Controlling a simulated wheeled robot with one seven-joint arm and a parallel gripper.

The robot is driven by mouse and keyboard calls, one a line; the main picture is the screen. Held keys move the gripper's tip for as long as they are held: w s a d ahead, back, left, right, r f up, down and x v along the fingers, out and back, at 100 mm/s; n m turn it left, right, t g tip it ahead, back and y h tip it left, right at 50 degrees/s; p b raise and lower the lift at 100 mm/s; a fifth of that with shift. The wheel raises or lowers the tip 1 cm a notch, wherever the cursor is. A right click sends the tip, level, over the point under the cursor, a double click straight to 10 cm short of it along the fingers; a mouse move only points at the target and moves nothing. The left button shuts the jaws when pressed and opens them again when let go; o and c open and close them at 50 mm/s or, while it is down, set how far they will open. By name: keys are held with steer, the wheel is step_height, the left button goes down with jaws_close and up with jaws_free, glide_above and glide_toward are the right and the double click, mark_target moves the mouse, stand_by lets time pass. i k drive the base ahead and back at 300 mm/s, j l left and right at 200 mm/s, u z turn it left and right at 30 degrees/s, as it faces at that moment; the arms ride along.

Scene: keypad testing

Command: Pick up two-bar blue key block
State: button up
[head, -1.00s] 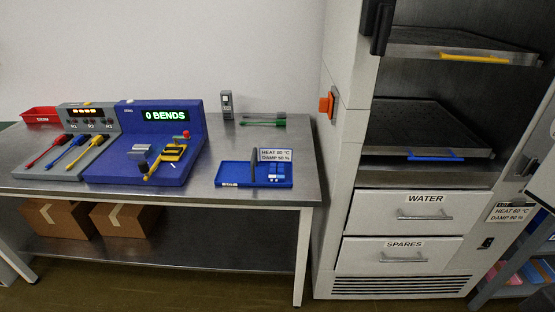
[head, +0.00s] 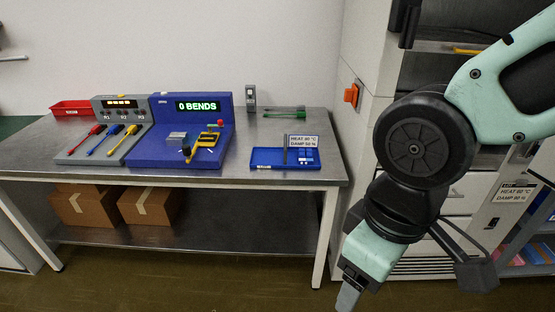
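Small blue blocks (head: 308,156) sit in the right part of a shallow blue tray (head: 262,167) on the steel bench. They are too small for me to make out bars, so I cannot tell which is the two-bar key block. An upright label card (head: 303,141) and a dark upright post (head: 285,152) stand at the tray and partly hide what lies behind. My gripper (head: 350,296) points down at the bottom edge of the head view, in front of and below the bench, right of and well apart from the tray. Only a grey finger part shows; its opening cannot be judged.
A red bin (head: 71,107) is at the back left. The oven cabinet (head: 365,50) rises at the right. Bench surface (head: 238,178) is bare left of the tray.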

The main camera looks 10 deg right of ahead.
mark_target(306, 157)
steer(key=z, duration=0.4)
steer(key=i+j+z, duration=0.15)
steer(key=z, duration=0.15)
steer(key=i+j+z, duration=0.1)
steer(key=j+z, duration=0.15)
steer(key=j, duration=0.15)
steer(key=j+z, duration=0.3)
steer(key=i+j, duration=0.1)
steer(key=j, duration=0.4)
steer(key=i+j+z, duration=0.1)
steer(key=j, duration=0.35)
steer(key=i+j, duration=0.1)
steer(key=j, duration=0.4)
steer(key=z, duration=0.05)
